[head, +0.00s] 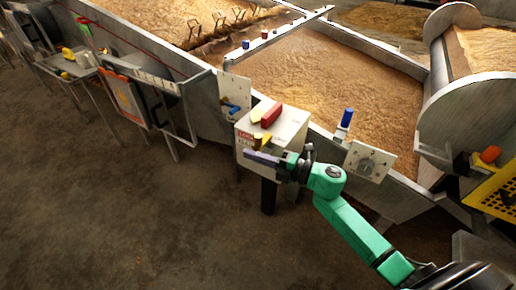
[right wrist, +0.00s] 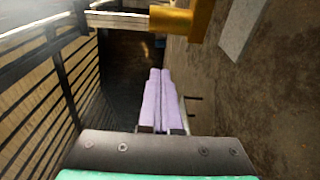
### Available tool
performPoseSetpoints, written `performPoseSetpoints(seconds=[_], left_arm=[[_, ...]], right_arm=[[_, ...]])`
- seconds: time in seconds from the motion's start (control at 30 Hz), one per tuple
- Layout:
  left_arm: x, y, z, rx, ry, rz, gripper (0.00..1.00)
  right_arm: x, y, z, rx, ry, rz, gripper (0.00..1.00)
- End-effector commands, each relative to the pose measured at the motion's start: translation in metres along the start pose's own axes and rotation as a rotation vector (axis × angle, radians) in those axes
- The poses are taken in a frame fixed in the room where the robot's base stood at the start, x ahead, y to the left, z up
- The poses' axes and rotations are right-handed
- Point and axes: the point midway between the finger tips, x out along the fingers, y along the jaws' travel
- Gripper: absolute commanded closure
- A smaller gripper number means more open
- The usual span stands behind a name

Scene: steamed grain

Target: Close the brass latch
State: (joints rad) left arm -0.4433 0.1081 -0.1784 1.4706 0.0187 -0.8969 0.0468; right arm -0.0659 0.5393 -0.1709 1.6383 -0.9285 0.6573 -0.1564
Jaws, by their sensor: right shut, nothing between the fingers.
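The brass latch (head: 262,139) is a small golden piece on the upper front of the pale box (head: 287,130) in the middle of the head view. A large golden block, which looks like the latch, shows at the top of the right wrist view (right wrist: 178,22). My right gripper (head: 250,156) has pale purple fingers just below the latch, in front of the box. In the right wrist view its fingers (right wrist: 160,78) lie together with nothing between them. I cannot tell whether they touch the latch. My left gripper is out of view.
A dial plate (head: 369,161) and a blue knob (head: 347,117) are to the right. Long grain troughs (head: 330,85) stand behind. The floor (head: 130,225) at left front is clear.

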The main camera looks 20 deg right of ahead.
Motion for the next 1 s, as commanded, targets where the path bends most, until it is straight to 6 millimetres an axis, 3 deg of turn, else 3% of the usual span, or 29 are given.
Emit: performPoseSetpoints(seconds=[0.07, 0.3, 0.73, 1.0], left_arm=[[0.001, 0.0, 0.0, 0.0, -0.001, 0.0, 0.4], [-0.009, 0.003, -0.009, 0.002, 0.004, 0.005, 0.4], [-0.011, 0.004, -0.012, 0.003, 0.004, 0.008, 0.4], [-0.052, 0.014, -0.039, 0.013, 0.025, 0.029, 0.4]], right_arm=[[0.011, 0.0, 0.005, -0.002, -0.002, 0.0, 1.0], [-0.002, -0.001, 0.035, 0.0, -0.001, -0.001, 1.0], [-0.004, -0.002, 0.042, 0.0, -0.001, -0.001, 1.0], [-0.01, -0.005, 0.084, -0.003, -0.005, -0.001, 1.0]])
